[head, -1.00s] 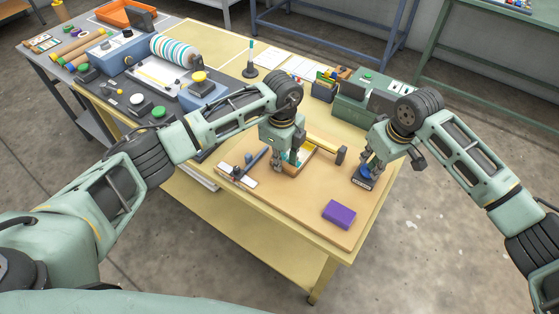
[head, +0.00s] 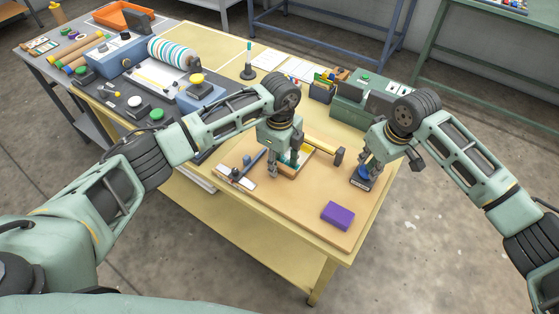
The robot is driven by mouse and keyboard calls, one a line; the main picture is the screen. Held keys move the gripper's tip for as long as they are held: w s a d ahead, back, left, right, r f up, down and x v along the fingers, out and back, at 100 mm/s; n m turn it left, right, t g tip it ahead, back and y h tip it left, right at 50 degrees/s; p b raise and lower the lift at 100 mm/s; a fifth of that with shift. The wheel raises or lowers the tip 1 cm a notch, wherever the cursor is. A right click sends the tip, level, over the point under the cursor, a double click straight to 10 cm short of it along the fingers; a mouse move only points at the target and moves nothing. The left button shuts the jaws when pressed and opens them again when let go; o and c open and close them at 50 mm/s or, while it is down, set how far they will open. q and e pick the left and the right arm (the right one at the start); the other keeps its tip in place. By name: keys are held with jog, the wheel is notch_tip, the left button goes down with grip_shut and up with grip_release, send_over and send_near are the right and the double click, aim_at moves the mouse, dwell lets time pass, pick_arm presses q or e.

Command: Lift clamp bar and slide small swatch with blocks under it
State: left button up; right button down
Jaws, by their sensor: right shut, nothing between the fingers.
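A tan board (head: 300,208) lies on the table's near end. A shallow wooden frame (head: 308,160) with a pale inside and teal pieces sits on it, partly hidden by my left gripper (head: 283,167). This gripper points down over the frame's left side; its jaw opening is unclear. A yellow bar with a dark end (head: 339,155) reaches across behind the frame. A dark bar (head: 250,163) lies left of the gripper, beside a white strip (head: 237,178). I cannot tell which is the clamp bar. My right gripper (head: 367,174) is shut and empty at a dark blue block (head: 362,180).
A purple block (head: 337,214) lies near the board's front edge, with bare board left of it. A green box (head: 360,105) stands behind my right gripper. A dark press with a striped roller (head: 174,51) and buttons fills the table's left side.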

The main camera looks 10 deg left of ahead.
pick_arm(q)
jog(key=shift+s+a+r, duration=0.15)
jog(key=shift+s+r, duration=0.3)
jog(key=shift+r, duration=0.55)
jog(key=shift+s+a+r, duration=0.2)
jog(key=shift+s+r, duration=0.3)
jog(key=shift+r, duration=0.5)
jog(key=shift+s+a+r, duration=0.15)
jog(key=shift+s+r, duration=0.3)
jog(key=shift+r, duration=0.55)
pick_arm(e)
jog(key=shift+s+d+f, duration=0.1)
jog(key=shift+f, duration=0.1)
